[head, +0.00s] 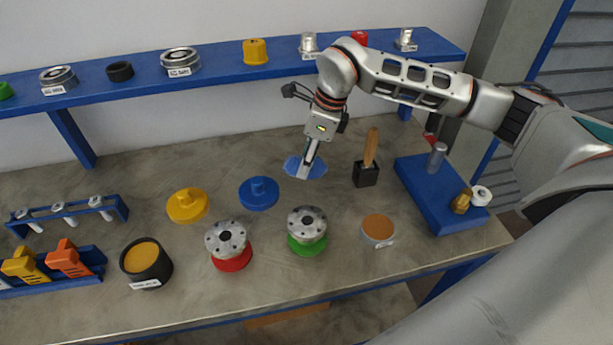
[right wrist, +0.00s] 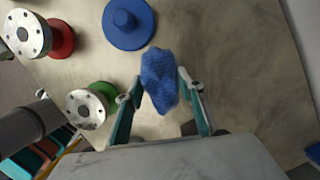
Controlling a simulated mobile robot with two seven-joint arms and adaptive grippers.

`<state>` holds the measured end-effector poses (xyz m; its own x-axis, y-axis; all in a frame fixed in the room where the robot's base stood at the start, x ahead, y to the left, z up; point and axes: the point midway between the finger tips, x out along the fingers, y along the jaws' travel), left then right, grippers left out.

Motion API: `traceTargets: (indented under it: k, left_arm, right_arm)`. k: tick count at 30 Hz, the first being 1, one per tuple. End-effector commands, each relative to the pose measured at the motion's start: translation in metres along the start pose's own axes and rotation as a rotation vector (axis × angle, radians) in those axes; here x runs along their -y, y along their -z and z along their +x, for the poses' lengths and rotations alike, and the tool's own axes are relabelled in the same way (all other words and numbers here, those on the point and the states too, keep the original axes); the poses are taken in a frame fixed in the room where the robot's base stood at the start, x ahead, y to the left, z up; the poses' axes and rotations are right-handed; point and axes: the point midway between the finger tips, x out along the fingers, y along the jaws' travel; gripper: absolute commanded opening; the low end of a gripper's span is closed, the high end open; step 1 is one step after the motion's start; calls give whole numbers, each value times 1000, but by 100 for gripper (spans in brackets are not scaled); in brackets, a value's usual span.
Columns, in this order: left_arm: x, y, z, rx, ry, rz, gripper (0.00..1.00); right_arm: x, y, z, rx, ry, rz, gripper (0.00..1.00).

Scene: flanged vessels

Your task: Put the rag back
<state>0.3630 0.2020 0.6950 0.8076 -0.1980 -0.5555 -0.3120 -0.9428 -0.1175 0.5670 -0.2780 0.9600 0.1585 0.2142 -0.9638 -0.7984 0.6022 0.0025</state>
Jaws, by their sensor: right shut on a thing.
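The blue rag (head: 318,168) is pinched in the fingers of my right gripper (head: 304,170), near the middle of the bench's back half. The rag also shows in the right wrist view (right wrist: 160,80), bunched between the two fingertips. The gripper points down, and the rag sticks out on both sides of it. I cannot tell whether the rag touches the bench top or hangs just above it. My left gripper is not in view.
A blue flanged lid (head: 259,193) lies left of the rag. A black block with a wooden-handled tool (head: 367,172) stands to the right. Flanged vessels on red (head: 228,240) and green (head: 307,228) bases stand in front, with a brown-topped tin (head: 378,229). A blue shelf (head: 215,73) runs behind.

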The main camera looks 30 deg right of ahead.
Motion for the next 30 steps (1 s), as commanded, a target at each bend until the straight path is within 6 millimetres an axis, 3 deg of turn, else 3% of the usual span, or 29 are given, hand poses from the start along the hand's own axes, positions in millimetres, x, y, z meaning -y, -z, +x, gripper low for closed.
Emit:
traceTargets:
  k: [17,29,30]
  left_arm:
    - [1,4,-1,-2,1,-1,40]
    - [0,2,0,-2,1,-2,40]
    - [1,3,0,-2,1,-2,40]
  right_arm:
    - [0,16,58,-1,0,1,18]
    - [0,17,63,0,1,-1,18]
    - [0,17,62,0,1,-1,48]
